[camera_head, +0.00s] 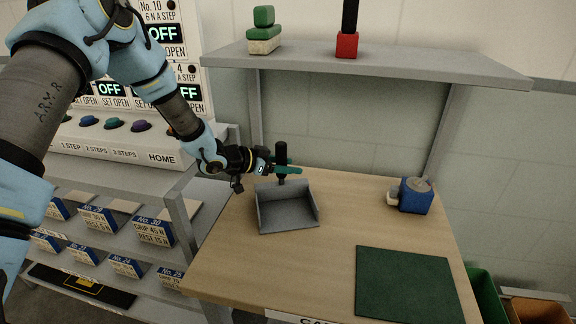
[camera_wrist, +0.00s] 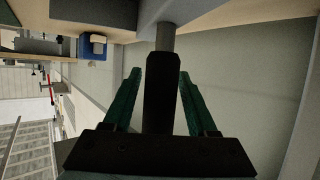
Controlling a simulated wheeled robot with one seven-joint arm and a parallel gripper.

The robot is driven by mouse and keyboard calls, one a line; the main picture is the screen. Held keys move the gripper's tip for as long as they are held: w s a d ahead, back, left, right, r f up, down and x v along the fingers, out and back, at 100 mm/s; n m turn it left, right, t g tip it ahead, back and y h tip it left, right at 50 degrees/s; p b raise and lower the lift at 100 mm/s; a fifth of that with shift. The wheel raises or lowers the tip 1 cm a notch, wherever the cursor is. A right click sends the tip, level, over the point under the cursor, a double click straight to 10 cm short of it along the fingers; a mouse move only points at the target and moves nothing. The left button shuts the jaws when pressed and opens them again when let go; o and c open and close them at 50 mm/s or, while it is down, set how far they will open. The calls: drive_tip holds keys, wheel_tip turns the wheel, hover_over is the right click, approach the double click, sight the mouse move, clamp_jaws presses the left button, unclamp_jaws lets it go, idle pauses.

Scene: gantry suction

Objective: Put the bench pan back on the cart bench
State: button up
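The bench pan (camera_head: 288,212) is a grey open scoop with an upright black handle (camera_head: 282,151). It appears to rest on the wooden bench top (camera_head: 235,262), left of the green mat. My gripper (camera_head: 292,165) reaches in from the left, its green fingers on either side of the handle. In the wrist view the handle (camera_wrist: 161,90) stands between the two fingers, with a narrow gap showing on each side. My gripper is open around the handle. The grey pan body also shows at the top of the wrist view (camera_wrist: 190,10).
A dark green mat (camera_head: 405,285) lies at the bench's front right. A blue device (camera_head: 416,198) stands at the back right. A grey shelf (camera_head: 380,63) above carries green and cream blocks (camera_head: 264,32) and a red block (camera_head: 347,45). A control panel (camera_head: 120,140) stands left.

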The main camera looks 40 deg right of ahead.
drive_tip(key=shift+o, duration=0.5)
drive_tip(key=shift+r, duration=0.1)
drive_tip(key=b+v, duration=0.2)
drive_tip(key=v, duration=1)
